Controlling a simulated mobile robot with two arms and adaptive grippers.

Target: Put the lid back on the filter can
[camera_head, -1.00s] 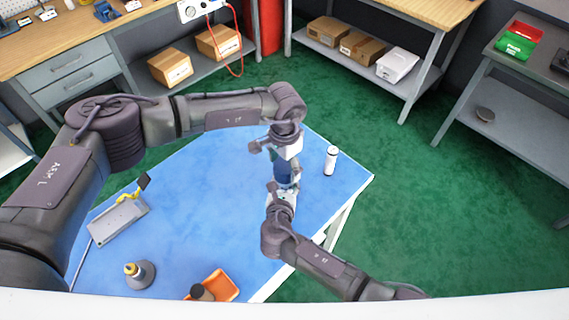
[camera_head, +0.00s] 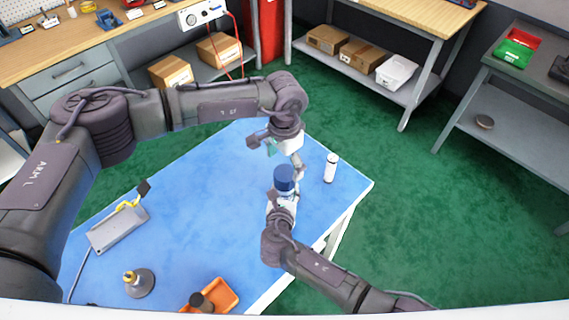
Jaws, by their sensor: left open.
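The filter can (camera_head: 284,188) shows as a short, upright blue cylinder near the right part of the blue table. Its top is a darker blue disc that looks like the lid (camera_head: 284,172), seated level; the seam is too small to make out. My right gripper (camera_head: 283,196) comes up from below and appears shut around the can's lower part, which its fingers mostly hide. My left gripper (camera_head: 281,155) is open and empty just above and behind the can, its fingers spread apart, clear of the lid.
An orange tray (camera_head: 225,296), a grey cone-shaped stand (camera_head: 139,281) and a grey box with a yellow part (camera_head: 118,232) are on the table (camera_head: 200,210). The table's middle is clear.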

